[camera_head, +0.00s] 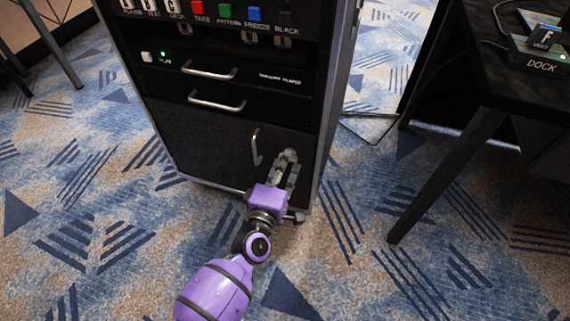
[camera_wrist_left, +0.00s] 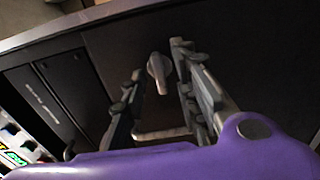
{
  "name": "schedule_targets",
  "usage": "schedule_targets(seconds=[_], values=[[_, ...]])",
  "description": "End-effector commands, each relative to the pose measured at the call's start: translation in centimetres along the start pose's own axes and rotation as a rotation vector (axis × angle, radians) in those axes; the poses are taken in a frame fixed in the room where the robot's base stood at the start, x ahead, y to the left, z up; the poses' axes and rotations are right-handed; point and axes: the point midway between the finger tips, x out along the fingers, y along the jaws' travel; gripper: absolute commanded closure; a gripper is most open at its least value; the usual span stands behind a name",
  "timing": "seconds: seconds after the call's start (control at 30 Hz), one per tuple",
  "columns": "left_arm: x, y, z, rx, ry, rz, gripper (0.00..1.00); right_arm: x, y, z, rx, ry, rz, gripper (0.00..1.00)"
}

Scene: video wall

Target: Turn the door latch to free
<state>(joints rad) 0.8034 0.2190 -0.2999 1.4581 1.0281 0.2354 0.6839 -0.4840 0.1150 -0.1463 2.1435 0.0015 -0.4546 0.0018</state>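The door latch (camera_wrist_left: 158,72) is a small grey knob with a pointed lever on the dark door of the rack. In the wrist view it shows between the two fingers of my left gripper (camera_head: 286,162), with a gap on either side. The fingers are open and I cannot see them touching the latch. In the head view the gripper covers most of the latch area. The dark lower door (camera_head: 205,140) appears closed, with a silver bar handle (camera_head: 256,147) left of the gripper; the handle also shows in the wrist view (camera_wrist_left: 160,134). My right gripper is not in view.
The black rack has two drawers with silver handles (camera_head: 217,104) above the door and a row of labelled coloured buttons (camera_head: 225,12) on top. A black table (camera_head: 480,90) with a dock (camera_head: 540,62) stands to the right. Patterned carpet in front is clear.

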Motion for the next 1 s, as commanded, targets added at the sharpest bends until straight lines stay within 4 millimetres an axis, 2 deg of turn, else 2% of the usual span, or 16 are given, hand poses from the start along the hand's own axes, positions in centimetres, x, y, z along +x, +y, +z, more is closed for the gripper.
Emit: schedule_targets(seconds=[0.07, 0.2, 0.3, 0.67, 1.0], values=[[-0.01, 0.03, 0.00, 0.000, 0.000, 0.000, 0.72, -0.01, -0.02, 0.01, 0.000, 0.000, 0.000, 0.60], [-0.02, 0.03, 0.01, 0.000, 0.000, 0.000, 0.90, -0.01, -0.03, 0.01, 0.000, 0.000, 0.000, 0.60], [-0.02, 0.03, 0.01, 0.000, 0.000, 0.000, 1.00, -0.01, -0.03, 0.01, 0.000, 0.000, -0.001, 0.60], [-0.03, 0.06, 0.01, 0.025, 0.000, 0.000, 1.00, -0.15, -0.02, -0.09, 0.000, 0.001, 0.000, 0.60], [-0.01, 0.20, 0.03, 0.217, 0.000, 0.000, 1.00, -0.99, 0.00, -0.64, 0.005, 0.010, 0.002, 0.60]])
